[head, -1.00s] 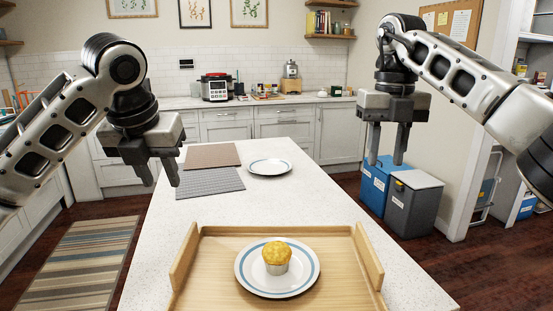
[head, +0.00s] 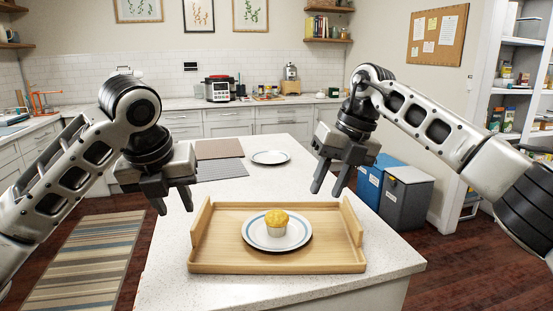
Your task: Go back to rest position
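My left gripper (head: 174,201) hangs above the left side of the island counter, left of the wooden tray. Its two fingers are apart with nothing between them. My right gripper (head: 328,180) is above the right part of the counter, behind the tray's right end. Its fingers are also apart and empty. The wooden tray (head: 215,262) lies near the counter's front edge. On it is a white plate with a blue ring (head: 256,241), and a muffin (head: 276,222) stands upright on that plate. Neither gripper touches the tray or muffin.
On the island counter (head: 275,184) are another plate (head: 270,157), a brown mat (head: 218,149) and a grey mat (head: 223,169). A blue bin (head: 371,183) and a grey bin (head: 405,203) stand on the floor at right. The counter in front of the tray is clear.

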